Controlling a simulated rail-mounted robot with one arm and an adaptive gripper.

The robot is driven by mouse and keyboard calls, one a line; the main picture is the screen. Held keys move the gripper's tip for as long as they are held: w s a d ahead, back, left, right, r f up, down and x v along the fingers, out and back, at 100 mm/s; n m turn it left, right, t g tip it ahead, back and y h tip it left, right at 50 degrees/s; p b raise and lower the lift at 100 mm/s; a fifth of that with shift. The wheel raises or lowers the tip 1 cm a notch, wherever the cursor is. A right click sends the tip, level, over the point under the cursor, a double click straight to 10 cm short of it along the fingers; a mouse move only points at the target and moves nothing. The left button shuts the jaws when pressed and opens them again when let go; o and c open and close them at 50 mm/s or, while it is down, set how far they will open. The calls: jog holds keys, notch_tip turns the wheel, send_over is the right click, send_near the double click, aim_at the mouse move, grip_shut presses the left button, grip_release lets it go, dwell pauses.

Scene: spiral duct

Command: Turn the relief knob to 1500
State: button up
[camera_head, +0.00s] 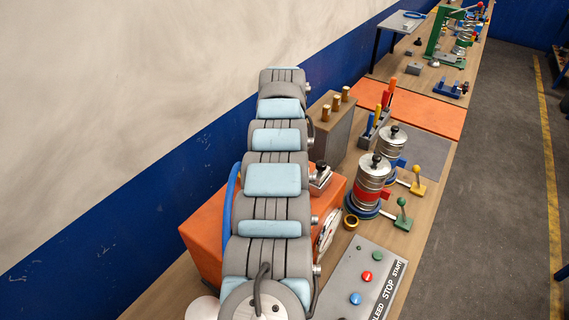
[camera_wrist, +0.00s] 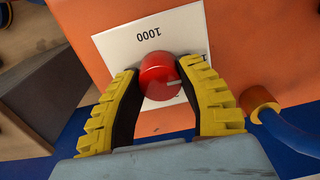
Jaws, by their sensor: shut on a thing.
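In the wrist view the red relief knob (camera_wrist: 158,72) sits on a white dial plate (camera_wrist: 112,48) on the orange box (camera_wrist: 100,16). My gripper (camera_wrist: 160,78) has its two yellow-and-black fingers closed on either side of the knob. A grey pointer mark on the knob points right, toward the right finger. The label 1000 reads upside down above the knob. Another label at the plate's right edge is mostly hidden by the right finger. In the head view the orange box (camera_head: 205,222) stands behind my arm, which hides the knob and gripper.
A grey panel (camera_head: 345,285) with red and blue buttons lies in front of the box. Stacked metal canisters (camera_head: 372,180) stand to the right. A copper-ended blue hose (camera_wrist: 262,105) is close to the right finger. A grey block (camera_wrist: 45,95) is at left.

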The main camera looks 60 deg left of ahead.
jog(key=shift+f+n, duration=0.1)
jog(key=shift+n, duration=0.2)
jog(key=o, duration=1.2)
jog(key=shift+r, duration=0.2)
notch_tip(320, 180, up, 6)
jog(key=shift+a+f, duration=0.1)
jog(key=shift+f, duration=0.1)
jog(key=shift+r, duration=0.8)
